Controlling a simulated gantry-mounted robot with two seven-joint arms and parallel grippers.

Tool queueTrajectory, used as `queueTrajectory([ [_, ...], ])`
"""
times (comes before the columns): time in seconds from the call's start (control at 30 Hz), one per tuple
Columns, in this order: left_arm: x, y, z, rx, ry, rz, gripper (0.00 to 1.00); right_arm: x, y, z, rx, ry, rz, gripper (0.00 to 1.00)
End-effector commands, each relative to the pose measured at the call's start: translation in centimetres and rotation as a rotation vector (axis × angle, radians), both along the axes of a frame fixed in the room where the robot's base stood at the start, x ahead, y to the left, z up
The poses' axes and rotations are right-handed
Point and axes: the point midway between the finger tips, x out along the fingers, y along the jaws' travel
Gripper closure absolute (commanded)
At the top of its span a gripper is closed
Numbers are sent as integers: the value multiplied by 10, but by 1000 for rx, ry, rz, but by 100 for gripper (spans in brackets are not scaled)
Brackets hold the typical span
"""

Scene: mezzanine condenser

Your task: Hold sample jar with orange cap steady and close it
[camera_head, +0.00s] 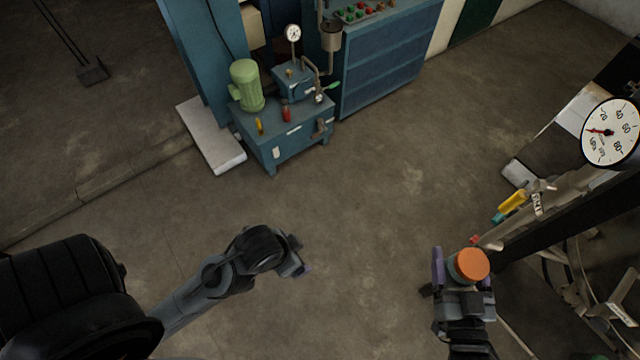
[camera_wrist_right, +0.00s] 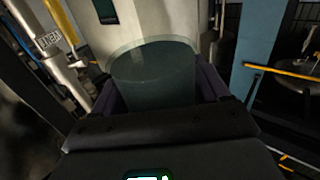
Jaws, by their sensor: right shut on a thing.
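The sample jar is a greenish, see-through cylinder (camera_head: 453,269) with an orange cap (camera_head: 472,264) at its top in the head view. My right gripper (camera_head: 464,277) is shut on the jar's body, with a purple finger at the left side. In the right wrist view the jar (camera_wrist_right: 152,80) stands between the two fingers; no orange shows there. Whether the cap is seated tightly cannot be told. My left gripper (camera_head: 298,262) is well to the left, apart from the jar. Its fingers are mostly hidden, so its opening cannot be told.
Pipes with a yellow-handled valve (camera_head: 512,201) and a large dial gauge (camera_head: 609,132) stand close to the right of the jar. A blue pump unit (camera_head: 290,150) with a green motor (camera_head: 246,86) stands at the back. Open floor lies between my grippers.

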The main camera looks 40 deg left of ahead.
Motion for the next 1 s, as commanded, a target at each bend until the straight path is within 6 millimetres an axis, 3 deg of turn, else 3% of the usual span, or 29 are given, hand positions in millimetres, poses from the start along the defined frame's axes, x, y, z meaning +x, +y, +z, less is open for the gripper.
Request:
queueTrajectory([
  [0.17, 0, 0, 0, 0, -1, 0, 11, -2, 0, -3, 2, 1, 0, 100],
  [0.27, 0, 0, 0, 0, -1, 0, 11, -8, 2, -16, 2, 6, -10, 100],
  [0.37, 0, 0, 0, 0, -1, 0, 11, -1, -11, -25, 1, 3, -86, 100],
  [0.8, 0, 0, 0, 0, -1, 0, 11, 30, -123, -51, 0, 1, -582, 100],
  [1.0, 0, 0, 0, 0, -1, 0, 11, 32, -152, -51, 0, 0, -690, 100],
])
